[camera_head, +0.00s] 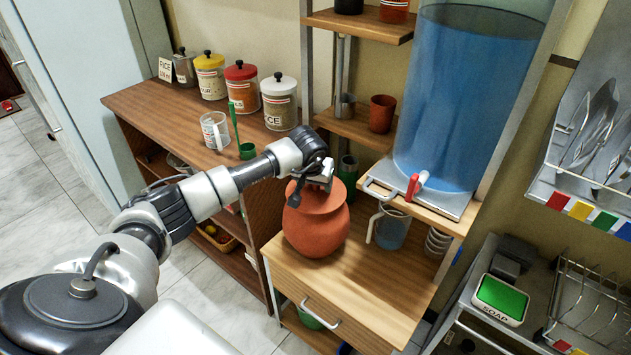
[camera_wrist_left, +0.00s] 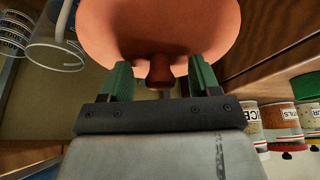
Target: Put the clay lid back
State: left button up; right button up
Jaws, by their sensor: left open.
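The clay pot (camera_head: 316,232) stands on the wooden cabinet top below the water tank. The round clay lid (camera_head: 322,201) sits over the pot's mouth and looks about level; its exact seating is partly hidden by my gripper. In the left wrist view the lid (camera_wrist_left: 190,22) fills the top, with its small knob (camera_wrist_left: 159,71) between my green fingertips. My left gripper (camera_head: 312,184) is above the lid, around the knob. Its fingers (camera_wrist_left: 160,82) are open, with a gap on both sides of the knob. My right gripper is not in view.
A glass pitcher (camera_head: 390,228) stands right of the pot, under the red tap (camera_head: 415,185) of the blue water tank (camera_head: 465,95). Labelled jars (camera_head: 279,103), a clear mug (camera_head: 214,131) and a green ladle (camera_head: 246,150) are on the left shelf. Bare wood lies before the pitcher.

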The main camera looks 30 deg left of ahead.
pick_arm(q)
jog(key=v, duration=1)
jog(key=shift+r, duration=0.4)
jog(key=shift+s, duration=0.15)
